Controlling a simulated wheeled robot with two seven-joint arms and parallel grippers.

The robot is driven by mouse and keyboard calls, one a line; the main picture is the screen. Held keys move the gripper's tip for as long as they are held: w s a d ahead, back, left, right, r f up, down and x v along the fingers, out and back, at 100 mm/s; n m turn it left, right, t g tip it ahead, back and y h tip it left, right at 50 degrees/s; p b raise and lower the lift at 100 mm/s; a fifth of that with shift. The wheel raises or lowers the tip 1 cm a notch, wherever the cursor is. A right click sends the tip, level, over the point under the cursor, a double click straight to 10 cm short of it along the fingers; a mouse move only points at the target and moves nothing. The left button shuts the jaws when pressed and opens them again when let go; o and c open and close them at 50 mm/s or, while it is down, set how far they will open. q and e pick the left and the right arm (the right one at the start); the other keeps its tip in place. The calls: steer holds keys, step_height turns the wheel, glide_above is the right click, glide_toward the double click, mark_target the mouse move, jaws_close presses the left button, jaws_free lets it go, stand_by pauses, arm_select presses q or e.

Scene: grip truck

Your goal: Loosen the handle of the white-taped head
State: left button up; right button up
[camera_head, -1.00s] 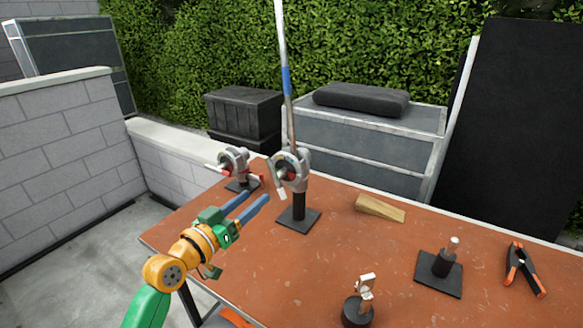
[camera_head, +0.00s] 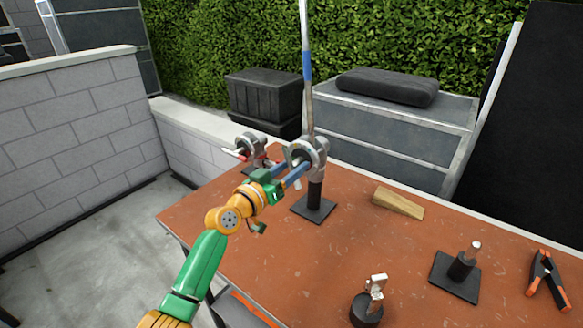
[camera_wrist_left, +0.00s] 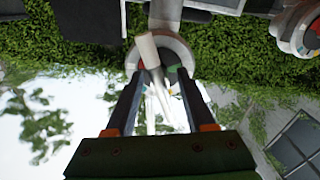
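The white-taped head (camera_head: 318,150) is a grey grip head on a black post with a square base, holding a tall rod. Its white-taped handle (camera_wrist_left: 149,50) shows in the wrist view, in front of the head's round body and pointing between my finger tips. My left gripper (camera_head: 297,167) is open at the near left side of this head. Its two fingers also show in the wrist view (camera_wrist_left: 160,74), apart on either side of the handle. I cannot tell whether they touch it. In the head view the fingers partly hide the handle. My right gripper is not in view.
A second grip head (camera_head: 251,146) with red on its handle stands behind, to the left. A wooden wedge (camera_head: 399,203), a small post on a base (camera_head: 463,265), an orange-tipped clamp (camera_head: 544,279) and a small round-based stand (camera_head: 368,308) are on the brown table (camera_head: 300,265).

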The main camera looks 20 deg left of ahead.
arm_select(q)
jaws_close()
steer(key=shift+n, duration=0.3)
steer(key=n, duration=0.4)
steer(key=shift+r+p, duration=0.1)
steer(key=shift+p, duration=0.3)
steer(key=shift+n+p, duration=0.35)
steer(key=shift+n, duration=1.75)
steer(key=shift+c, duration=0.4)
jaws_free()
steer(key=shift+o, duration=1.3)
steer(key=shift+d, duration=0.1)
